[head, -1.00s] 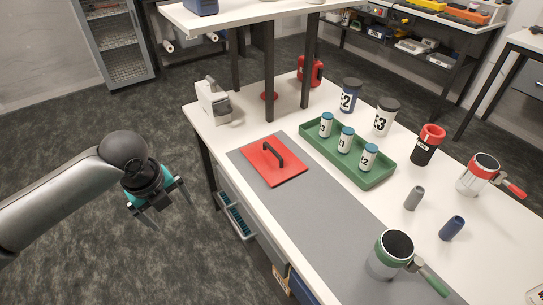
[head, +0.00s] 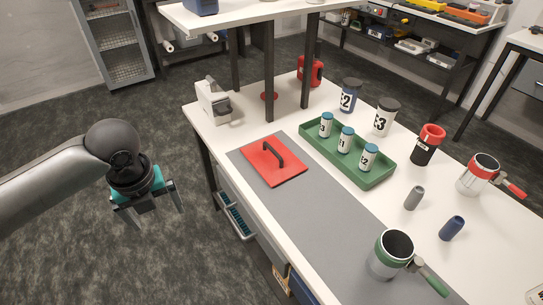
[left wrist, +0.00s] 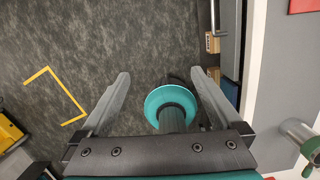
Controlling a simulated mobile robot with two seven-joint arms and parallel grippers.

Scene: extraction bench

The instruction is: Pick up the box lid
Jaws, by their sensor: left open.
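The box lid (head: 274,161) is a flat red square with a black bar handle (head: 274,152) on top. It lies on the grey mat at the left side of the bench. A red corner (left wrist: 303,5) that looks like the lid shows at the top right of the left wrist view. My left gripper (head: 165,222) is open and empty, with its fingers pointing down. It is off the bench's left edge, over the floor, well apart from the lid. In the left wrist view its two fingers (left wrist: 160,76) are spread. My right gripper is in neither view.
A green tray (head: 370,183) with several labelled jars stands right of the lid. A green-collared cup with a handle (head: 383,264) stands near the front. A white device (head: 213,103) and shelf posts (head: 269,80) stand behind the lid. The mat in front (head: 310,215) is clear.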

